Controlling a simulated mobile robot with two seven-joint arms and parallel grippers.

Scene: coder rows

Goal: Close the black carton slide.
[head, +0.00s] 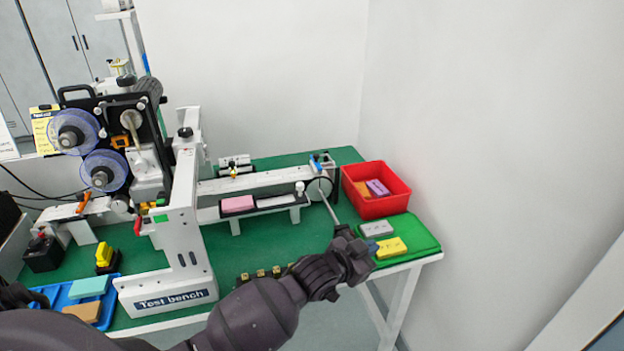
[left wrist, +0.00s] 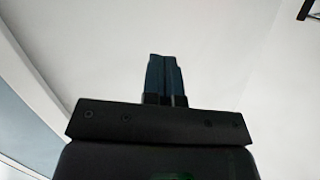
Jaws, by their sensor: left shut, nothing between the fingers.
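My left gripper (head: 372,246) reaches over the front right of the green bench, its dark blue fingers close to a yellow block. The left wrist view shows its two fingers (left wrist: 164,78) pressed together with nothing between them, against a blank white wall. I cannot clearly pick out a black carton slide. A white rail (head: 268,211) on the bench machine carries a pink block (head: 237,204) and a dark-edged channel, with a white knob (head: 300,187) at its right end. The rail is behind and left of my gripper, apart from it. My right gripper is not in view.
A red bin (head: 359,203) with blocks stands at the back right. A green tray (head: 420,238) holds a grey block (head: 376,229) and a yellow block (head: 391,248). A blue tray (head: 58,291) is at the front left. A thin grey rod (head: 328,204) stands near the machine's right end.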

